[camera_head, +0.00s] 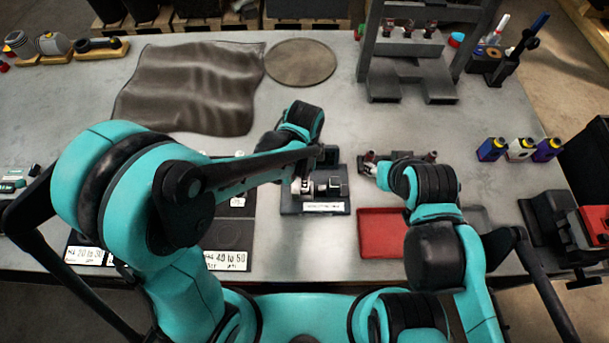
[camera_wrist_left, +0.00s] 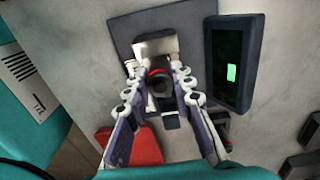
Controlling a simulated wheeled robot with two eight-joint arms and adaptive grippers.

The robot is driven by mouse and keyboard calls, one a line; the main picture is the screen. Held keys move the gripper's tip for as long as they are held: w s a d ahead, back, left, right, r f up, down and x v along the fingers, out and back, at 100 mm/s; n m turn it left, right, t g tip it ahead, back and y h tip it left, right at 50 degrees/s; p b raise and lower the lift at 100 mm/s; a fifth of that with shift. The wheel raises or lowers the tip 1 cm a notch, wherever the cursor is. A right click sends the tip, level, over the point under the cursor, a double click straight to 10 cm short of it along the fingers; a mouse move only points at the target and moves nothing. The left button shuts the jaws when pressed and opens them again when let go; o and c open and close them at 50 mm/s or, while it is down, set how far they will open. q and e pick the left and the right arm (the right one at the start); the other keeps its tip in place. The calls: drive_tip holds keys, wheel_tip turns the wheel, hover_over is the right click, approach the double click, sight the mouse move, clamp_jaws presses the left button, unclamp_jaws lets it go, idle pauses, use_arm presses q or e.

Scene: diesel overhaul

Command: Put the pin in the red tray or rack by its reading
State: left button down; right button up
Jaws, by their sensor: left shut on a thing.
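In the left wrist view, my left gripper (camera_wrist_left: 162,84) is shut on a dark round pin (camera_wrist_left: 160,78) with a red band. The pin is at a pale clamp-like fixture (camera_wrist_left: 155,46) on a dark base plate; whether it touches the fixture I cannot tell. In the head view, my left arm covers much of this fixture (camera_head: 302,187), and the pin is not clear. A dark box (camera_wrist_left: 234,60) beside it has a green display with no legible reading. The red tray (camera_head: 380,240) is right of the fixture. My right gripper (camera_head: 370,165) is above it; its fingers are unclear.
A dark rack or mat with white range labels (camera_head: 228,260) lies left, partly under my left arm. A grey cloth (camera_head: 190,90) and round disc (camera_head: 300,62) lie behind. A dark stand (camera_head: 410,70) is at the back, bottles (camera_head: 520,150) and a vise-like device (camera_head: 560,225) at right.

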use_arm(q)
drive_tip(key=shift+r+p, duration=1)
drive_tip(key=shift+r, duration=0.55)
